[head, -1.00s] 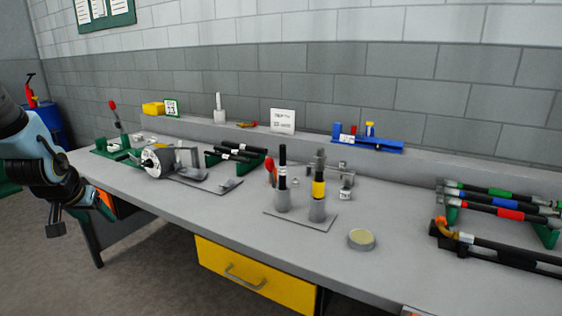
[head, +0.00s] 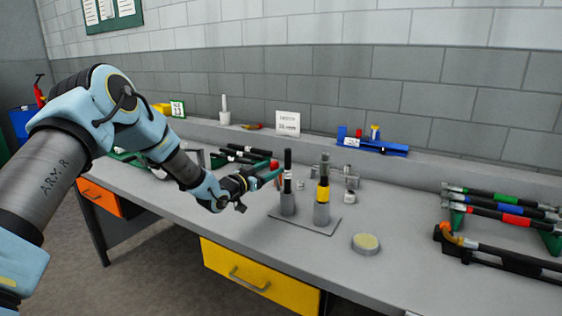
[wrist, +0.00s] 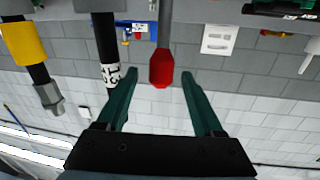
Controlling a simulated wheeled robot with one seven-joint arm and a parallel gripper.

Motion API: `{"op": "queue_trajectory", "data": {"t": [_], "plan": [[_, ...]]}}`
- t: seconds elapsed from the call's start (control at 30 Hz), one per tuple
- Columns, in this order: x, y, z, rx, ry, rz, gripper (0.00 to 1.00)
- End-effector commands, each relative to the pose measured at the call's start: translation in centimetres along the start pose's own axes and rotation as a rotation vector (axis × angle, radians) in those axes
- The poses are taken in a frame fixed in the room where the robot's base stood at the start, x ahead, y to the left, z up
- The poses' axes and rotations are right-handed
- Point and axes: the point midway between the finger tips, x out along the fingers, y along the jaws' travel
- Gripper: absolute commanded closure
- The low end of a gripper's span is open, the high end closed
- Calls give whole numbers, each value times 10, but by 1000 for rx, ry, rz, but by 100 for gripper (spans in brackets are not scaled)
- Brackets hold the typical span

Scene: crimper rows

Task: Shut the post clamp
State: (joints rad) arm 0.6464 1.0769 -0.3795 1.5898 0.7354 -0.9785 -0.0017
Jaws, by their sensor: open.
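The red handle of a clamp (head: 275,165) stands beside the posts. In the wrist view, its red knob (wrist: 161,68) on a grey rod lies between my fingertips. My gripper (head: 268,173) is open, with green fingers on either side of the knob, which it also shows in the wrist view (wrist: 158,76). Gaps remain on both sides, so it appears not to touch. The clamp's body is largely hidden. A black rod with a white band (head: 287,170) and a yellow-banded rod (head: 322,192) stand upright in grey cups on a plate (head: 305,225).
A round tin (head: 366,243) sits in front. Colour-banded rods (head: 505,205) lie on a rack at right. A blue fixture (head: 375,145) and a white sign (head: 287,122) are on the back ledge. The bench is clear between the tin and the right rack.

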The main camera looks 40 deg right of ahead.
Motion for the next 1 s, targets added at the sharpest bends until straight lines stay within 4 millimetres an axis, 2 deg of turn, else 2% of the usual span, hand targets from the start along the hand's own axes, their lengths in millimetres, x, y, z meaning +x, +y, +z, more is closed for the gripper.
{"op": "queue_trajectory", "data": {"t": [0.1,0.3,0.5,0.77,1.0], "plan": [[23,0,-3,-1,1,0,31],[48,0,-1,-1,-1,-1,31],[59,0,0,-1,-2,-2,31],[60,-1,0,-1,-2,-2,31],[59,-1,0,-1,-2,-2,57]]}}
